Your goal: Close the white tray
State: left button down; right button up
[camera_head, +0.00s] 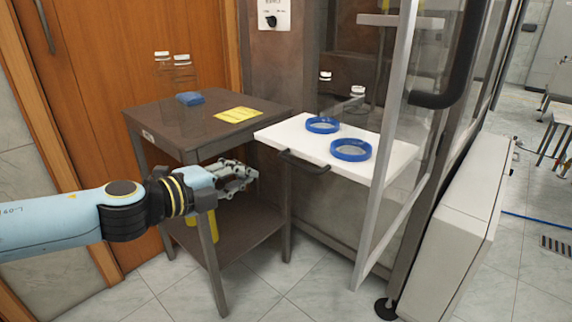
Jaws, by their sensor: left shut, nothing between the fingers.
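The white tray (292,139) sticks out from the glass-fronted machine, to the right of the small brown table. A dark handle (303,165) is on its front edge. Two blue rings (351,149) lie on the tray, with clear white-capped bottles (357,93) behind them. My left gripper (248,176) is shut and empty. It is in front of the brown table, to the left of the tray handle and apart from it. My right gripper is not in view.
The brown table (262,98) holds clear bottles (183,75), a blue item (190,98) and a yellow sheet (237,115). A metal frame post (388,140) stands right of the tray, beside an opened white panel (450,245). The floor in front is clear.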

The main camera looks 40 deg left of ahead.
pick_arm(q)
jog(key=p, duration=0.5)
send_near(293, 161)
jog(key=x, duration=0.6)
jog(key=shift+w+d+f, duration=0.1)
jog(key=shift+w, duration=0.4)
jog(key=shift+w, duration=0.1)
jog(key=shift+w, duration=0.1)
